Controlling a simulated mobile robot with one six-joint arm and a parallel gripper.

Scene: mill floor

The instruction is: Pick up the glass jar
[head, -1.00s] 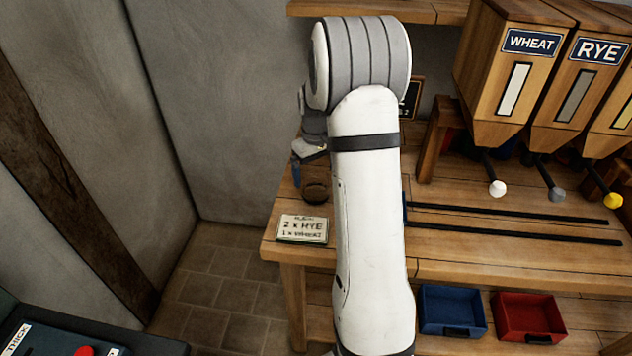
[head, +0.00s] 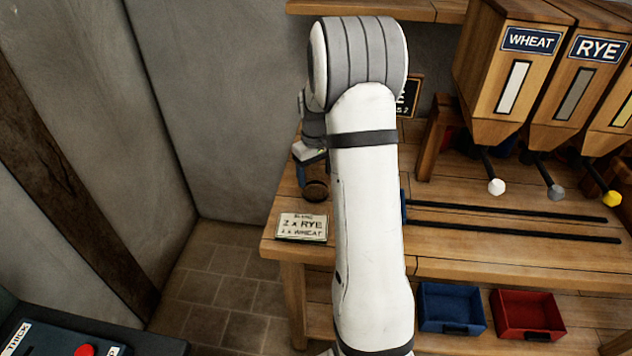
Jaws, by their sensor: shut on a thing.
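A small dark brown round vessel, which looks like the glass jar (head: 316,192), is at the left end of the wooden bench, behind the blend card. Its right side is partly hidden by my white arm. My gripper (head: 307,177) reaches down over it from above, with one blue finger showing at the jar's left side. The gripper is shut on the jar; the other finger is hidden. I cannot tell whether the jar's base still touches the bench.
Wheat (head: 511,85) and rye (head: 582,95) hoppers with levers are at the right, above two dark rails (head: 510,221). Blue (head: 452,309) and red (head: 527,315) bins sit below. A grey wall is close on the left.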

